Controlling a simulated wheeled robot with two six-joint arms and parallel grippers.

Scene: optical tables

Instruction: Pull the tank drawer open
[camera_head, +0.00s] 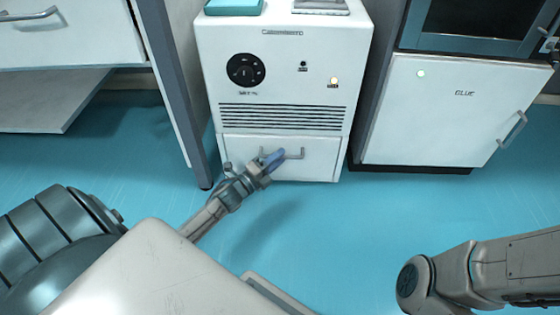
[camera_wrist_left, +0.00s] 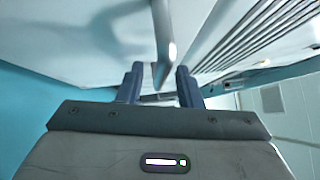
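The white cabinet (camera_head: 290,60) has a drawer (camera_head: 320,168) in its lower part, below a vent grille. The drawer front looks flush with the cabinet. Its grey bar handle (camera_head: 298,154) is partly hidden behind my left gripper (camera_head: 270,160). In the left wrist view the handle (camera_wrist_left: 163,45) runs down between the two dark fingers of my left gripper (camera_wrist_left: 160,88). The fingers stand apart, with a gap on each side of the bar. My right arm shows at the lower right of the head view, but its gripper does not.
A cabinet marked GLUE (camera_head: 450,110) stands to the right. A bench with a white drawer (camera_head: 65,40) and a grey post (camera_head: 172,95) stand at left. A teal item (camera_head: 233,6) lies on the white cabinet. The blue floor (camera_head: 370,215) in front is clear.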

